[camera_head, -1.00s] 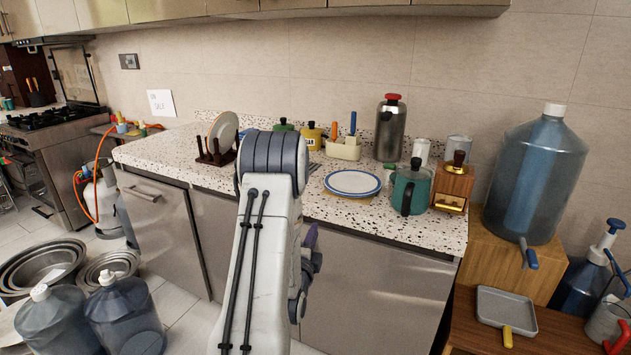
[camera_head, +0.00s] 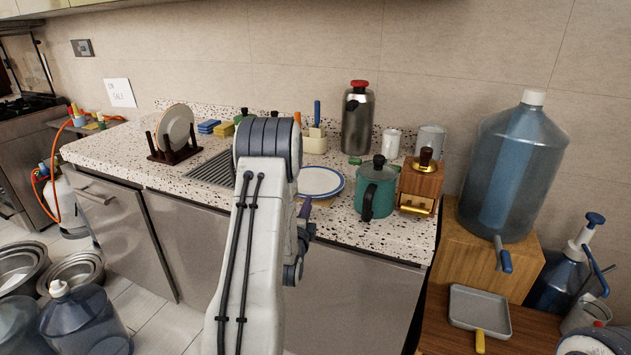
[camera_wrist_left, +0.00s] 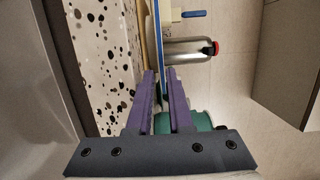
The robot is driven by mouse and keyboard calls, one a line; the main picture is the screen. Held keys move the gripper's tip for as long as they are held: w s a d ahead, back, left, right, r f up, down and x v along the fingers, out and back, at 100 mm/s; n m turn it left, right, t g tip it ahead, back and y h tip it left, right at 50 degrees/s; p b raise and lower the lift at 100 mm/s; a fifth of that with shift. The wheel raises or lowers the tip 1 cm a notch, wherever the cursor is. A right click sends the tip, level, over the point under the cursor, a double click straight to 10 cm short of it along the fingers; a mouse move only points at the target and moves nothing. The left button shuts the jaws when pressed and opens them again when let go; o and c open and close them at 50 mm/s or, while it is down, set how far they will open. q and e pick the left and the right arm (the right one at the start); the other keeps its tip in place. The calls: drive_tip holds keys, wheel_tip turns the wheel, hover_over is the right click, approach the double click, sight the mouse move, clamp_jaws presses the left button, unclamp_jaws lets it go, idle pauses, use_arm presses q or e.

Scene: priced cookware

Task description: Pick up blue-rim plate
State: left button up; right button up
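The blue-rim plate (camera_head: 322,181) lies flat on the speckled counter (camera_head: 335,222), on what looks like a thin wooden piece. My arm hides its left part in the head view. My left gripper (camera_head: 306,208) is at the plate's near edge, and its purple fingers show only partly there. In the left wrist view the two fingers (camera_wrist_left: 161,74) stand a narrow gap apart. The plate shows edge-on (camera_wrist_left: 161,30) as a thin blue and white strip, in line with that gap. I cannot tell whether the fingers touch its rim. My right gripper is out of view.
A teal pot (camera_head: 377,190) stands close right of the plate, with a wooden coffee grinder (camera_head: 420,184) beside it. A steel flask (camera_head: 357,122) stands behind. A dark rack holding a plate (camera_head: 174,152) is at the left. A large water bottle (camera_head: 512,170) stands right of the counter.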

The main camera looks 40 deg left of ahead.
sight(313, 183)
use_arm(q)
drive_tip(key=x, duration=0.2)
drive_tip(key=p+x, duration=0.1)
drive_tip(key=x, duration=0.1)
drive_tip(key=shift+s+a+r, duration=0.1)
drive_tip(key=shift+a+r, duration=0.05)
drive_tip(key=shift+a, duration=0.25)
drive_tip(key=shift+w+a, duration=0.2)
drive_tip(key=shift+w, duration=0.3)
clamp_jaws()
idle(0.6)
